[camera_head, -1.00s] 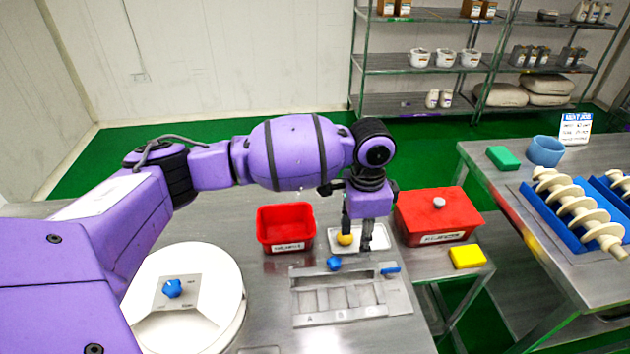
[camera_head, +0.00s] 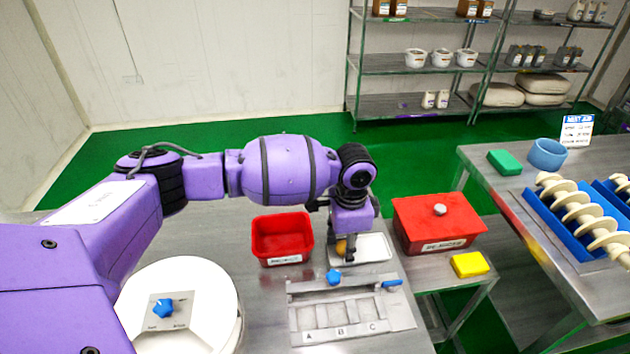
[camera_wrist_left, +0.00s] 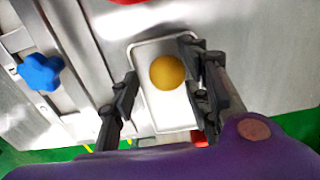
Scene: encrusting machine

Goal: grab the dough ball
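The dough ball (camera_head: 341,247) is a yellow-orange sphere over the small white tray (camera_head: 376,246), partly hidden by my left gripper (camera_head: 346,246) in the head view. In the left wrist view the ball (camera_wrist_left: 167,72) appears between the two dark fingers of the gripper (camera_wrist_left: 163,93). The fingers stand apart. A gap shows on the ball's left, and the right finger is closer to it. Whether the fingertips reach down to the ball's height is hard to tell. My right gripper is in neither view.
A red open bin (camera_head: 282,240) stands left of the tray. A lidded red box (camera_head: 438,222) and a yellow block (camera_head: 469,264) are to the right. A metal fixture with a blue knob (camera_head: 333,278) lies in front. A white round machine (camera_head: 205,288) stands at the near left.

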